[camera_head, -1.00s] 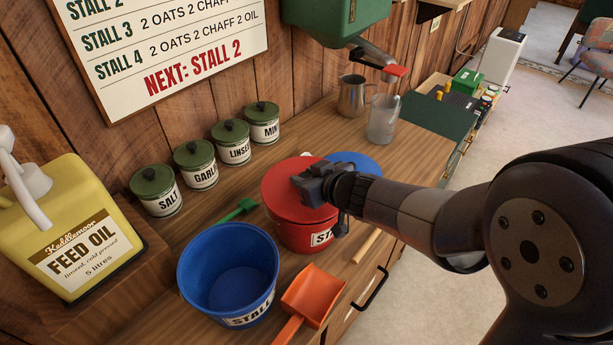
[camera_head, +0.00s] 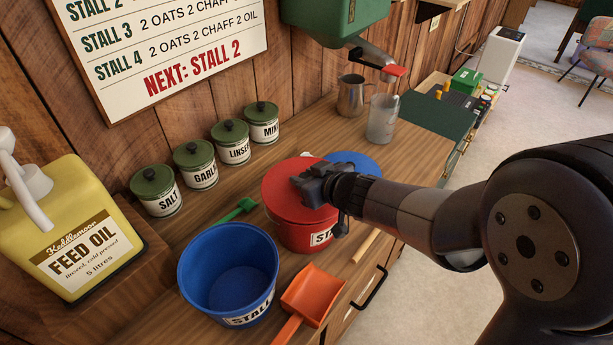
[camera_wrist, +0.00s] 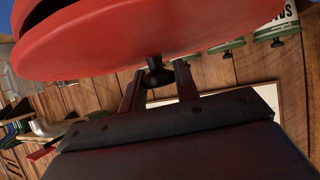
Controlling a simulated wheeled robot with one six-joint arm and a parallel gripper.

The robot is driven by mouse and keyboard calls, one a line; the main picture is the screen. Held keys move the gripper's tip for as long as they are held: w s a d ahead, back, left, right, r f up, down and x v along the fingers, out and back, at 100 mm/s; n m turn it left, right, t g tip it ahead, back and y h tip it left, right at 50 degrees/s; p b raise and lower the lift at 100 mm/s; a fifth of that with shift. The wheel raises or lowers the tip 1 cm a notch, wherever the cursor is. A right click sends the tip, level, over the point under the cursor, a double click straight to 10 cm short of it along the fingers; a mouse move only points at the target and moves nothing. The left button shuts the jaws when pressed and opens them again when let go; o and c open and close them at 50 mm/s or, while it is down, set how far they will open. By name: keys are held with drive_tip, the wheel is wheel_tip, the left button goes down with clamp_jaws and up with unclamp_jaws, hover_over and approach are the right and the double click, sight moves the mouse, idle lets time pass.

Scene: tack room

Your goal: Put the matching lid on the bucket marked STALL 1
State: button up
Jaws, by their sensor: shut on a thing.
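A red bucket (camera_head: 300,236) stands on the counter with a red lid (camera_head: 285,185) over its top. Its label shows only "STA"; my gripper hides the rest. My gripper (camera_head: 318,183) is at the lid's right side. In the wrist view, my gripper (camera_wrist: 158,78) is shut on the dark knob of the red lid (camera_wrist: 150,45). I cannot tell whether the lid is fully seated. A blue bucket (camera_head: 205,290) stands open and empty in front left; its label reads "STALL", its number not readable. A blue round thing (camera_head: 358,161), perhaps a lid, is partly hidden behind the red bucket.
An orange scoop (camera_head: 313,295) lies right of the blue bucket, and a green scoop (camera_head: 240,208) lies behind it. Several green-lidded tins (camera_head: 233,148) line the wall. A yellow oil can (camera_head: 75,235) stands left. A metal jug (camera_head: 351,95) and clear jug (camera_head: 382,122) stand at the back.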

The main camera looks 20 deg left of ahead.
sight(334, 214)
drive_tip(key=shift+f+b, duration=0.3)
drive_tip(key=shift+f, duration=0.35)
idle(0.7)
drive_tip(key=o, duration=0.7)
drive_tip(key=shift+r, duration=0.15)
drive_tip(key=shift+p+v, duration=2.05)
drive_tip(key=shift+v, duration=1.35)
drive_tip(key=shift+p+v, duration=1.25)
drive_tip(key=shift+v, duration=0.8)
